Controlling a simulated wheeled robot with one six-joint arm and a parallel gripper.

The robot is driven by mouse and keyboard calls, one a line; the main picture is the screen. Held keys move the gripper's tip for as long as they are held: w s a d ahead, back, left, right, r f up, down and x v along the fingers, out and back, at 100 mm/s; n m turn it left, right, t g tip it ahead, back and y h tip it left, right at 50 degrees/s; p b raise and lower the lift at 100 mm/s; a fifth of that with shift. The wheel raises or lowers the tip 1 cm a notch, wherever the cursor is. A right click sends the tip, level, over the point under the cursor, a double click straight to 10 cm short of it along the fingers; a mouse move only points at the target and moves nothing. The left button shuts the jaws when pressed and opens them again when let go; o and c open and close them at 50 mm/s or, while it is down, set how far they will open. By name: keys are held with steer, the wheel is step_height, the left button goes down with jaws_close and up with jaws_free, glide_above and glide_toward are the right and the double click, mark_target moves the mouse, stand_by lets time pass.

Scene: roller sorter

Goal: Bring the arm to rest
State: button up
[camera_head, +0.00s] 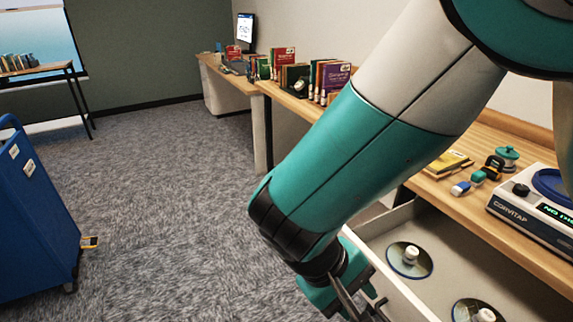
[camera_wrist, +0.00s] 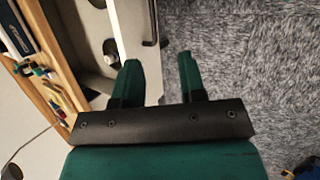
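My gripper (camera_head: 362,300) hangs low in front of the open drawer in the head view, with my arm reaching down across the picture. In the wrist view, my gripper's two green fingers (camera_wrist: 160,75) stand apart with nothing between them. The pale drawer front (camera_wrist: 131,30) lies just beyond the left finger. The drawer (camera_head: 385,276) is pulled out under the desk. It holds a disc (camera_head: 425,268) and, nearer, a second disc (camera_head: 462,312), each with a white knob-like piece at its middle. My forearm hides part of the desk and drawer.
The wooden desk (camera_head: 555,262) carries a white disc device (camera_head: 520,221), a yellow book (camera_head: 450,161) and small coloured items. Books stand on the farther desk (camera_head: 300,107). A blue cart (camera_head: 35,225) is at left, with a yellow item (camera_head: 88,243) beside it. Carpet between is clear.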

steer(key=s+d+r+y, duration=0.1)
steer(key=s+r+y, duration=0.1)
steer(key=r, duration=0.4)
steer(key=s+d+r+y+p, duration=0.1)
steer(key=s+d+r+y, duration=0.1)
steer(key=r+y, duration=0.3)
steer(key=s+d+r+n+y, duration=0.1)
steer(key=s+r+y, duration=0.1)
steer(key=r, duration=0.5)
steer(key=shift+s+d+t+y+p, duration=0.2)
steer(key=shift+s+t+y+p, duration=0.15)
steer(key=shift+y, duration=0.55)
steer(key=shift+w, duration=0.15)
